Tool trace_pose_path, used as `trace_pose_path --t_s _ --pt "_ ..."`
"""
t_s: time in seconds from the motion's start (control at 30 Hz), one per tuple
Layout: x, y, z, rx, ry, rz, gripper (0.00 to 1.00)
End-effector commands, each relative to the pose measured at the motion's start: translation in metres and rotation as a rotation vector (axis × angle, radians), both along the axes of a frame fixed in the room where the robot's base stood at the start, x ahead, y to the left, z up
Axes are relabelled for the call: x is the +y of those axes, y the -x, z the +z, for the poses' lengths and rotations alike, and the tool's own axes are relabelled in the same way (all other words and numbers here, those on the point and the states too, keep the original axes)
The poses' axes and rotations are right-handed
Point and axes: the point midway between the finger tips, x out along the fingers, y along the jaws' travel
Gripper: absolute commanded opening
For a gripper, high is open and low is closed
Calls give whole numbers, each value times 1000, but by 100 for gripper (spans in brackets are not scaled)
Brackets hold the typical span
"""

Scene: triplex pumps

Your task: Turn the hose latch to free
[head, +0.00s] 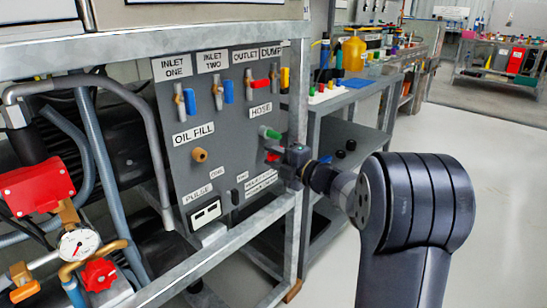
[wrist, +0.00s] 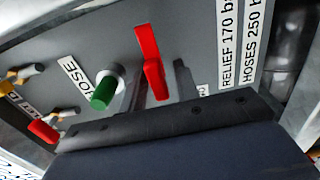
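The hose latch looks to be the red lever (wrist: 150,62) beside the green hose fitting (wrist: 103,92) on the grey panel. In the head view the latch (head: 271,157) shows only as a small red piece below the green fitting (head: 270,133), partly hidden by my gripper (head: 283,158). My gripper is at the panel's right edge. In the wrist view its two dark fingers stand apart, one on each side of the lever's lower part. The gripper is open, and I cannot tell whether either finger touches the lever.
The grey panel (head: 228,125) carries red, blue and yellow valve handles above and a brass oil fill cap (head: 199,155). A metal frame post (head: 297,90) stands close by my gripper. A red-handled gauge assembly is at left. Open floor (head: 480,150) lies to the right.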

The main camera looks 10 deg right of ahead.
Motion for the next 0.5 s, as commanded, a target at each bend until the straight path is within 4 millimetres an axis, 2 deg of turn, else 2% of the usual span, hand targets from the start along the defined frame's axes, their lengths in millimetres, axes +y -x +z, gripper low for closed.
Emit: trace_pose_path --t_s 0.33,0.5 --pt "-2 2 2 -1 -1 -1 35" --pt "-15 19 4 0 -2 -5 35"
